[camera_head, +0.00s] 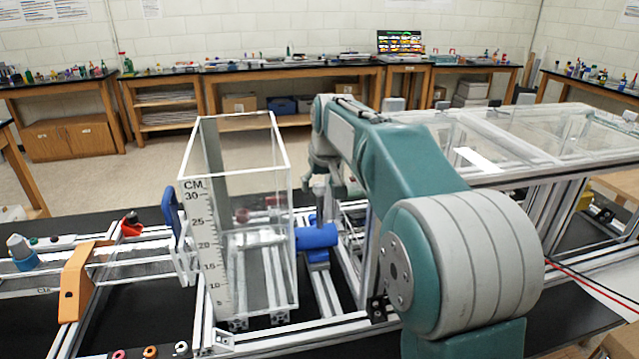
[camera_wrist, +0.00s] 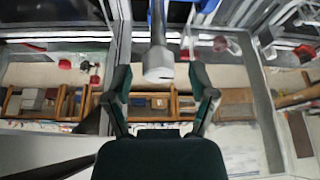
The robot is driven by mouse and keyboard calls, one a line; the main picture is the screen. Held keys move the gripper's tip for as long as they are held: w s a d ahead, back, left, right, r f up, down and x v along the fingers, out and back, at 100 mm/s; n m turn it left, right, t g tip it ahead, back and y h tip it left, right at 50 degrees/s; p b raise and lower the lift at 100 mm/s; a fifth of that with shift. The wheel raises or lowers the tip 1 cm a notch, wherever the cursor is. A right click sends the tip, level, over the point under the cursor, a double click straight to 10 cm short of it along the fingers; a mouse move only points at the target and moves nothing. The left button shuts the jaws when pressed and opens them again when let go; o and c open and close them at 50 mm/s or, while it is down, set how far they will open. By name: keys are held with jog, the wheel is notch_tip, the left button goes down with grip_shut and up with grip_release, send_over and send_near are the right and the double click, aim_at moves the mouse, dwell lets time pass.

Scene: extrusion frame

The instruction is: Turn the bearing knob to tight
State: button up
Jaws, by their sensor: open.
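In the wrist view a grey shaft with a pale, rounded end (camera_wrist: 158,63) comes down from the top; it may be the bearing knob, but I cannot confirm this or read any tight mark. My gripper (camera_wrist: 161,90) has its two dark fingers spread wide, one on each side of and below that pale end, with visible gaps. In the head view my gripper (camera_head: 328,188) points down just above a blue cylinder (camera_head: 318,237), right of the clear tank. My arm partly hides this area, and no knob shows clearly there.
A clear tank (camera_head: 190,240) with a centimetre scale stands close to the left of my gripper. An orange bracket (camera_head: 76,283) and rails lie farther left. A long clear-walled channel (camera_head: 520,140) runs behind my arm on the right. Benches (camera_head: 290,68) line the back wall.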

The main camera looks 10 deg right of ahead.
grip_shut()
jog(key=shift+f+m+h, duration=0.1)
jog(key=shift+m+h, duration=0.5)
jog(key=shift+m, duration=0.9)
jog(key=shift+f+m+h, duration=0.1)
jog(key=shift+m+h, duration=0.5)
jog(key=shift+m, duration=0.9)
jog(key=shift+a, duration=0.1)
grip_release()
jog(key=shift+r, duration=0.1)
jog(key=shift+r, duration=0.1)
